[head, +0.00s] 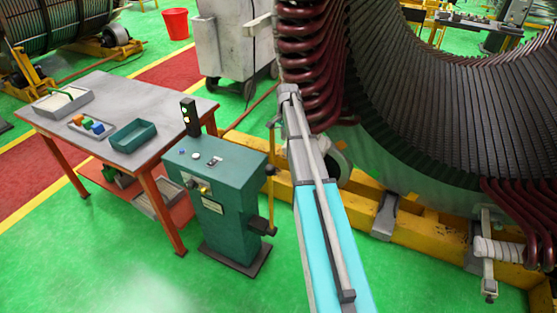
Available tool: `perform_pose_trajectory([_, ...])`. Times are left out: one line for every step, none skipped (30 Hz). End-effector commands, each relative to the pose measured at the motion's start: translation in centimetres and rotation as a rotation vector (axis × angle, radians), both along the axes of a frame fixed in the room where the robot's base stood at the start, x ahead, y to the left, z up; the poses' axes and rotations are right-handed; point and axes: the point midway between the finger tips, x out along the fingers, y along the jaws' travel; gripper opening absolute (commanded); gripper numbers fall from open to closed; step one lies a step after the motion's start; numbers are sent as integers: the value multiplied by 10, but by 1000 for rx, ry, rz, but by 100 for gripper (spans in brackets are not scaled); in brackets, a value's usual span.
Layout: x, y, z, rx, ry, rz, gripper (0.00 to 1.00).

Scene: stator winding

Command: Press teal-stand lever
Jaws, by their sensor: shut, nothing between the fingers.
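The teal stand (232,207) is a dark teal-green cabinet on a flat base, left of my arm. Its top panel carries small buttons and a dark box with lit lamps (190,117). A small metal fitting with a yellowish part sits on its front. A dark and yellow upright piece (269,199) runs along its right side; it may be the lever, but it is too small to tell. My arm rises up the middle, right of the stand and apart from it in the picture. I cannot make out my gripper.
A grey-topped table (135,95) with trays and small coloured blocks stands left of the stand. The large stator (440,120) with dark red coils rests on a yellow frame (420,225) at right. A grey wheeled cabinet (220,45) is behind. Green floor in front is clear.

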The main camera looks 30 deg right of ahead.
Motion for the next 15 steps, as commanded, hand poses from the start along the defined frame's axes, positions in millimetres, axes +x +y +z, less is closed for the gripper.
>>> perform_pose_trajectory([0,0,0,0,0,1,0])
perform_pose_trajectory([0,0,0,0,0,1,0])
perform_pose_trajectory([0,0,-1,0,0,1,0])
perform_pose_trajectory([0,0,-1,0,0,1,0])
perform_pose_trajectory([0,0,-2,0,0,1,0])
perform_pose_trajectory([0,0,-3,0,0,1,0])
perform_pose_trajectory([0,0,-4,0,0,1,0])
perform_pose_trajectory([0,0,-5,0,0,1,0])
perform_pose_trajectory([0,0,-6,0,0,1,0])
perform_pose_trajectory([0,0,-8,0,0,1,0])
perform_pose_trajectory([0,0,-9,0,0,1,0])
perform_pose_trajectory([0,0,-12,0,0,1,0])
perform_pose_trajectory([0,1,-14,0,0,1,0])
perform_pose_trajectory([0,1,-16,0,0,1,0])
perform_pose_trajectory([0,1,-18,0,0,1,0])
